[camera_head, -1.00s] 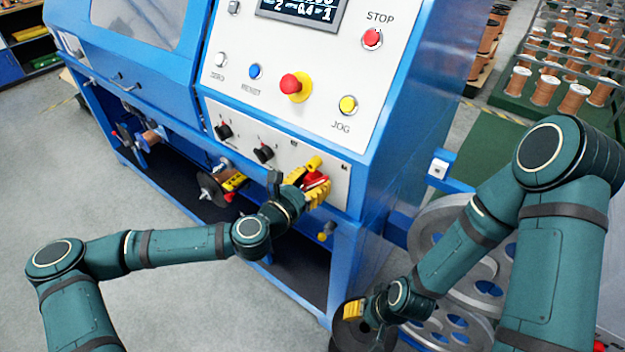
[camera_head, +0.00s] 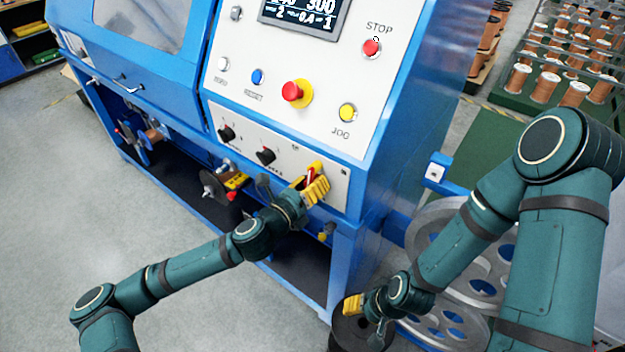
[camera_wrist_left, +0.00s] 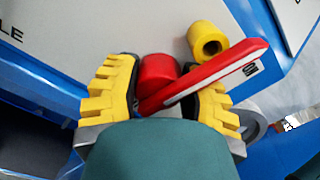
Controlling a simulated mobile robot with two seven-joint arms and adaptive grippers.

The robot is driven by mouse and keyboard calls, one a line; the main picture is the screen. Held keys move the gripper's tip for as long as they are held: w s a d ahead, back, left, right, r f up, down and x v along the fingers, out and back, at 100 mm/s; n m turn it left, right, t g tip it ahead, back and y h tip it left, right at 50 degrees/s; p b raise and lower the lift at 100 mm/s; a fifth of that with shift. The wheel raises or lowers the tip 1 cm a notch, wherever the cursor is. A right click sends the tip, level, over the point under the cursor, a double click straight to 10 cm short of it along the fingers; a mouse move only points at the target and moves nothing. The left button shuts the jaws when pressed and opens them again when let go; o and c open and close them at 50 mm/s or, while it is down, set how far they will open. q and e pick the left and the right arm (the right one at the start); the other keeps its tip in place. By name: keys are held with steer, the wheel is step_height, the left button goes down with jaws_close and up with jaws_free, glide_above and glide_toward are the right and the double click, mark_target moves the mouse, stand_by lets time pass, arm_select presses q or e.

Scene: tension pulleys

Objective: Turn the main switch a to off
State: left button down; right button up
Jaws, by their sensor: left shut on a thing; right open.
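The main switch is a red rotary handle (camera_wrist_left: 157,70) with a long red lever (camera_wrist_left: 215,76) on the lower right of the machine's white panel. A small dark mark on the lever is too blurred to read. A short yellow cylinder (camera_wrist_left: 207,40) sits beside it on the panel. In the head view, a bit of red handle (camera_head: 309,176) shows between the yellow fingers. My left gripper (camera_wrist_left: 157,82) is shut on the red handle, one finger on each side. It also shows in the head view (camera_head: 311,189). My right gripper (camera_head: 354,308) is open and empty, low at the right.
The panel (camera_head: 330,85) carries a red stop button (camera_head: 372,47), a yellow jog button (camera_head: 347,112), a red mushroom button (camera_head: 294,92) and two black knobs (camera_head: 265,156). Grey spoked wheels (camera_head: 455,235) stand near my right arm. Floor at the left is clear.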

stand_by(0.3)
arm_select(q)
steer(key=shift+r, duration=0.1)
steer(key=shift+c, duration=2.2)
jaws_free()
steer(key=v, duration=0.7)
steer(key=shift+s+a, duration=0.15)
steer(key=shift+s, duration=0.05)
